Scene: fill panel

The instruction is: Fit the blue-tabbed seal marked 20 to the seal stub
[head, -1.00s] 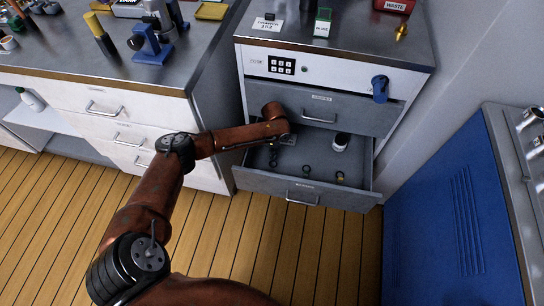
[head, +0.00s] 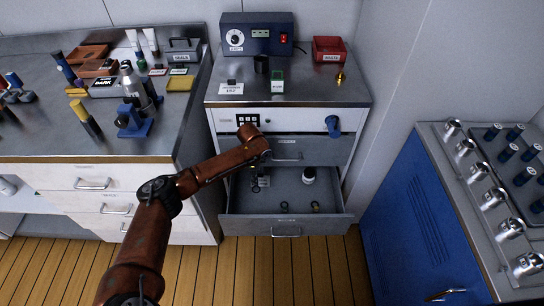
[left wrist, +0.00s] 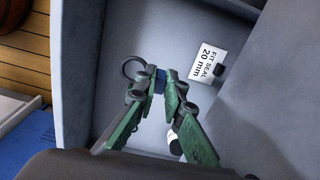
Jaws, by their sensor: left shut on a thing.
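My left gripper (left wrist: 161,83) is shut on the blue tab (left wrist: 158,80) of a seal. The seal's dark ring (left wrist: 133,68) sticks out to the left of the fingers in the left wrist view. The mark on the tab cannot be read. A white card (left wrist: 208,62) reading "FIT SEAL 20 mm" lies beyond the fingers inside the open grey drawer (head: 240,228). In the head view, my left arm reaches over this drawer and its wrist hides most of the gripper. I cannot identify the seal stub. My right gripper is not in view.
Small rings (head: 315,207) and a white-topped bottle (head: 308,175) are in the drawer. A blue handle (head: 333,126) juts from the cabinet front. A brass fitting (head: 340,78) and red waste bin (head: 329,49) stand on top. A blue cabinet with a metal panel (head: 470,190) stands right.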

